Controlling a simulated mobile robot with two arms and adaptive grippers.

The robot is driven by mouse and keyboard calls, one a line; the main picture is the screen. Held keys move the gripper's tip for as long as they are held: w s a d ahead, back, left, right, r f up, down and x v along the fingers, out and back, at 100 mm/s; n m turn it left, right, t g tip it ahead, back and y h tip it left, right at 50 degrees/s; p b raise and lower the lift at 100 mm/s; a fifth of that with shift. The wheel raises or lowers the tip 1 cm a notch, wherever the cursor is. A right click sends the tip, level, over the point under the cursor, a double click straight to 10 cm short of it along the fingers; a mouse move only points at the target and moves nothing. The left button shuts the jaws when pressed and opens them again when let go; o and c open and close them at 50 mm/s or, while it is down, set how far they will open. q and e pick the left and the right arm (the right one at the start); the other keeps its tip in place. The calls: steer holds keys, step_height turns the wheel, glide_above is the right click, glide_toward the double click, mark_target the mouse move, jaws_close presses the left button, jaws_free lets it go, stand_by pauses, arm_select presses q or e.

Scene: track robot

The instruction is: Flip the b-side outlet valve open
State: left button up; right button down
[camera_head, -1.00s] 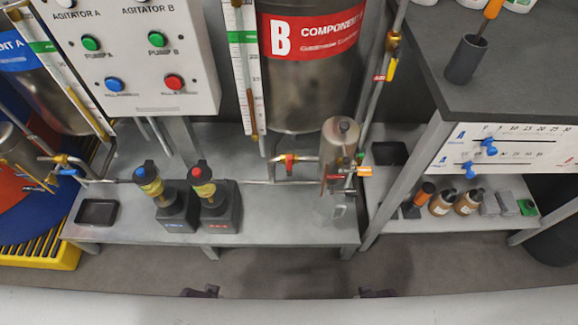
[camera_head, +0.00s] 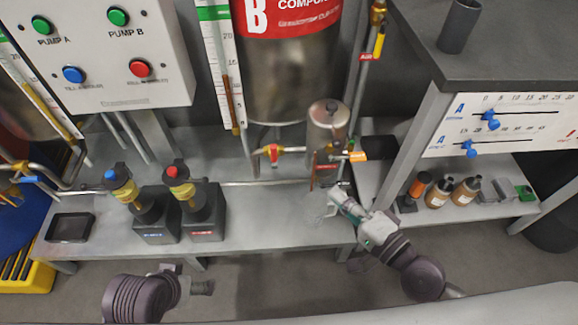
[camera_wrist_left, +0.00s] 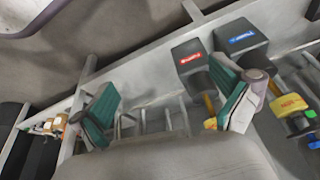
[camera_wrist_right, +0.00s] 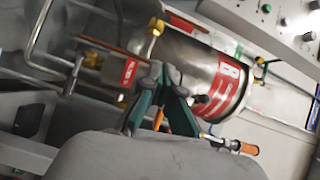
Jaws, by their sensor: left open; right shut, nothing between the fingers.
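Tank B (camera_head: 285,75) stands at the back with a red label. Below it, a brass valve with a red handle (camera_head: 273,152) sits on the outlet pipe. To its right, an orange handle (camera_head: 357,156) sticks out beside a small metal cylinder (camera_head: 328,125). My right gripper (camera_head: 335,197) is shut and empty, below the cylinder and apart from the red handle. In the right wrist view its fingers (camera_wrist_right: 165,78) overlap the tank in the picture, and an orange handle (camera_wrist_right: 248,149) shows at right. My left gripper (camera_wrist_left: 168,82) is open and empty, low in front of the bench.
Two pumps, one with a blue cap (camera_head: 111,175) and one with a red cap (camera_head: 173,171), stand on the bench left of the valve. A control box (camera_head: 105,85) hangs above them. A side table (camera_head: 480,65) with bottles on its lower shelf stands at right.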

mark_target(274, 156)
arm_select(q)
steer(key=shift+s+r, duration=0.2)
steer(key=shift+r, duration=0.45)
arm_select(e)
steer(key=shift+s+r+m+t, duration=0.15)
steer(key=shift+r+m+t, duration=0.15)
steer(key=shift+r+m, duration=0.45)
steer(key=shift+r+n, duration=0.15)
steer(key=shift+n, duration=0.1)
arm_select(q)
steer(key=shift+a+f+g+p, duration=0.1)
steer(key=shift+f+g+p, duration=0.4)
steer(key=shift+f+p, duration=1.3)
arm_select(e)
steer(key=s+a+x, duration=0.1)
steer(key=a+x, duration=0.1)
steer(key=x, duration=1.1)
steer(key=shift+s+a, duration=0.25)
steer(key=shift+s, duration=0.15)
arm_select(q)
steer(key=shift+r, duration=0.1)
arm_select(e)
steer(key=shift+w, duration=0.1)
